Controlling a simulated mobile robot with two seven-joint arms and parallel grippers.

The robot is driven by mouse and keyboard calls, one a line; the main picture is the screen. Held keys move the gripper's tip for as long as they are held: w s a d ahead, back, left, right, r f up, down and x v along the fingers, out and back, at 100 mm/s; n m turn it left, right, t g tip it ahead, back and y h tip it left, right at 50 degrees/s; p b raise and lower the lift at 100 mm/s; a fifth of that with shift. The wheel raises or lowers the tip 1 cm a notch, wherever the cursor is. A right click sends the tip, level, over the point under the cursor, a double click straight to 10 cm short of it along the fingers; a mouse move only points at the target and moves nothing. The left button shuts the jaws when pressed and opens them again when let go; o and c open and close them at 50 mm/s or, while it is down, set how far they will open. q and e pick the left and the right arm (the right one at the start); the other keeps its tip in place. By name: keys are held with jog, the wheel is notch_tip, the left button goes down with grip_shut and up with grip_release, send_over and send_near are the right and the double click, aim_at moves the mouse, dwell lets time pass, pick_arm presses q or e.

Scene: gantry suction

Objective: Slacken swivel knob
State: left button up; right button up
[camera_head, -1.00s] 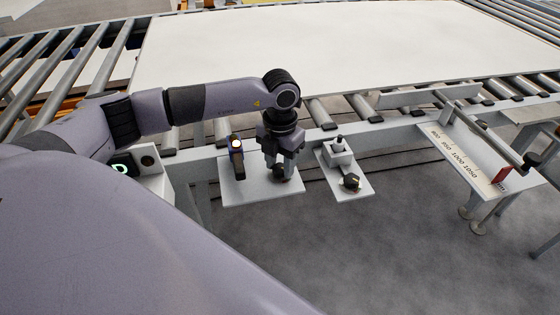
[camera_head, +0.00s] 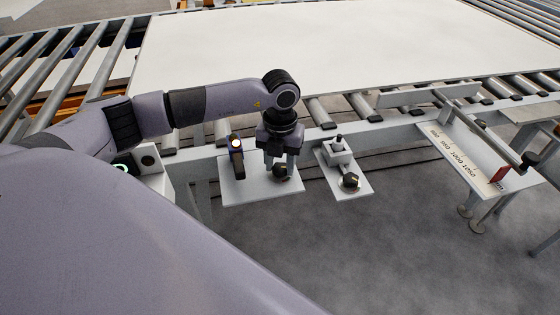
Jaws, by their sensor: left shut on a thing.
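A dark round knob (camera_head: 281,171) sits on the left grey bracket plate (camera_head: 240,193), below the roller conveyor's near rail. My left gripper (camera_head: 281,166) points down over this plate and is shut on the knob, with its fingers partly hiding it. A second dark knob with a pale pointer mark (camera_head: 350,181) stands free on the right bracket plate (camera_head: 357,193). No label shows which of the two is the swivel knob. My right gripper is not in view.
An upright dark lever with a yellow-white tip (camera_head: 237,152) stands close left of my gripper. A small block with a peg (camera_head: 338,150) is to its right. A white panel (camera_head: 330,45) lies on the rollers. A numbered scale plate (camera_head: 465,150) is at right.

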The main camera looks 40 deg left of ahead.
aim_at(280, 167)
pick_arm(q)
jog(key=o, duration=1.1)
jog(key=shift+c, duration=0.2)
jog(key=shift+r, duration=0.1)
jog(key=shift+r, duration=3.55)
